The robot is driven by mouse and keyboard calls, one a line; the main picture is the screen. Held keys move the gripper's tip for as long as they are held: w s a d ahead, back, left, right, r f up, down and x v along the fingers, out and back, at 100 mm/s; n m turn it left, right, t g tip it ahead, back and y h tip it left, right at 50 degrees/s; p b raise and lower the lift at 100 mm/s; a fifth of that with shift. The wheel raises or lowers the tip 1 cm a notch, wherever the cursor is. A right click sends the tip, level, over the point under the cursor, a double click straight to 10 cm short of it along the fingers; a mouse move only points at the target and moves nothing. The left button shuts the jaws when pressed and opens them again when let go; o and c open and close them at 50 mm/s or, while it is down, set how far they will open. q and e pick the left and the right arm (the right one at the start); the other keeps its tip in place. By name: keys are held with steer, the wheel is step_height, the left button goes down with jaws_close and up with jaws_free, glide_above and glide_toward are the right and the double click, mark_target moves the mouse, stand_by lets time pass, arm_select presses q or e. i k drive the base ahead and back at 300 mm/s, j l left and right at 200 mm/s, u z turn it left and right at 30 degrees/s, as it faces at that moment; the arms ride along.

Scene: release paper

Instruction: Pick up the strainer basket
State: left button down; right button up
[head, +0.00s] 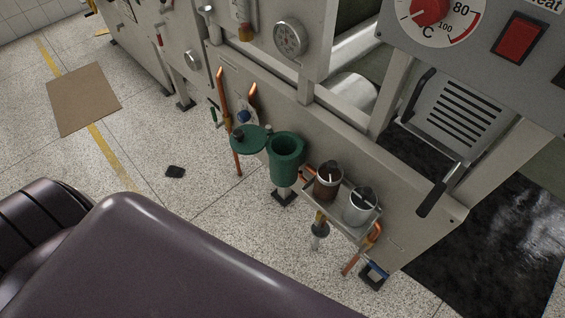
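I cannot make out a strainer basket for certain. A green cylindrical housing (285,158) stands open-topped at the front of the machine, and its inside is too dark to read. A round green lid (248,139) sits swung out to its left. Neither of my grippers is in the head view.
A small metal shelf (340,217) right of the housing bears a brown canister (326,186) and a pale grey canister (357,212). Copper pipes (222,96) rise by the machine panel (268,103).

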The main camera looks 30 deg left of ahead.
mark_target(362, 200)
steer(key=j+z, duration=0.75)
steer(key=j, duration=0.15)
steer(key=j+z, duration=0.4)
steer(key=k+j, duration=0.05)
